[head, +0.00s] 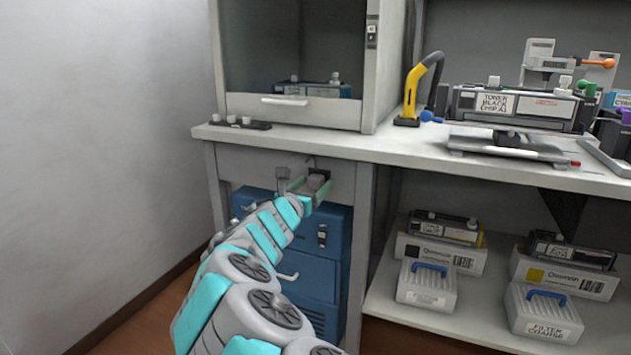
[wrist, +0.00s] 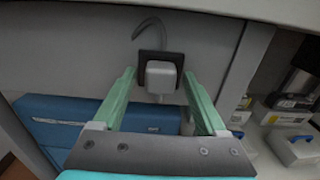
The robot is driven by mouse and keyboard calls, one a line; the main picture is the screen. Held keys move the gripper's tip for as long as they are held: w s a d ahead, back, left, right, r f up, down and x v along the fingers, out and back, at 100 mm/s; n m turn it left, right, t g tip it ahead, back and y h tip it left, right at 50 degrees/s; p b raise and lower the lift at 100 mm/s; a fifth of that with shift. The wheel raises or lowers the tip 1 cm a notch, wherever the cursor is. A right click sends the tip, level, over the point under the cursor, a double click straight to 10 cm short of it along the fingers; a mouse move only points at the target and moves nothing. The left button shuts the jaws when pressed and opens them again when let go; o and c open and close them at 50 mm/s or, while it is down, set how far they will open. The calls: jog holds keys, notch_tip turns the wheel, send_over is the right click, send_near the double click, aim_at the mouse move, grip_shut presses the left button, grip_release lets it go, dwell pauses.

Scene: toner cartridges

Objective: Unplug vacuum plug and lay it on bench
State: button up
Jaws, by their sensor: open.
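The vacuum plug (wrist: 160,75) is a light grey block seated in a dark square socket plate (wrist: 173,57) on the panel under the bench top. A dark cord (wrist: 147,22) curves up from behind it. In the head view the plug (head: 316,181) is partly hidden by my gripper. My gripper (wrist: 160,92) is open, with one green finger on each side of the plug. I see gaps between the fingers and the plug, more clearly on the right. The bench (head: 400,149) has a pale top above my gripper.
A blue cabinet (head: 330,226) stands under the bench, just below the socket. A small dark strip with knobs (head: 240,124) lies on the bench's left end, near the enclosure (head: 300,107). The front strip of bench top right of it is clear. A bench leg (head: 361,205) is right of the socket.

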jog(key=shift+c, duration=0.2)
grip_shut()
dwell(0.5)
dwell(0.3)
jog(key=p+v, duration=0.1)
jog(key=v, duration=0.5)
jog(key=shift+p, duration=0.4)
dwell(0.8)
